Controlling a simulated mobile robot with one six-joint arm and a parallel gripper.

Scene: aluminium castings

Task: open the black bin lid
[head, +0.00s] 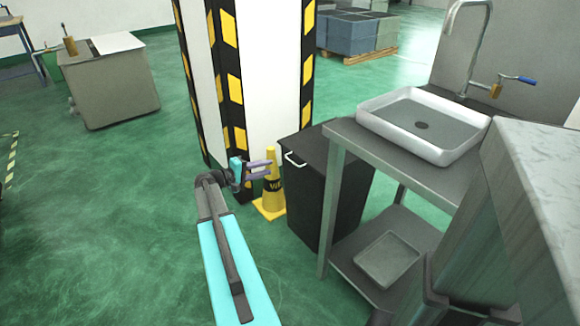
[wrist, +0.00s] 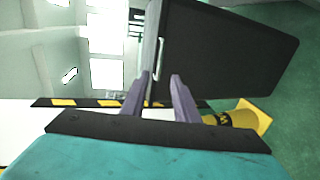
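The black bin (head: 328,205) stands on the floor beside the steel sink table, with its black lid (head: 318,146) lying flat and closed on top. A pale bar handle (head: 294,160) is on the lid's left edge. The bin (wrist: 225,50) fills the upper right of the wrist view, tilted by the camera's roll. My gripper (head: 270,168) is left of the handle, at about its height. In the wrist view my gripper (wrist: 161,76) is open, its two purple fingers apart. The handle (wrist: 156,48) shows just beyond and between the fingertips; contact cannot be told.
A yellow cone (head: 271,190) stands on the floor just below my gripper, close to the bin. A white pillar (head: 262,75) with black-yellow edges rises behind.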

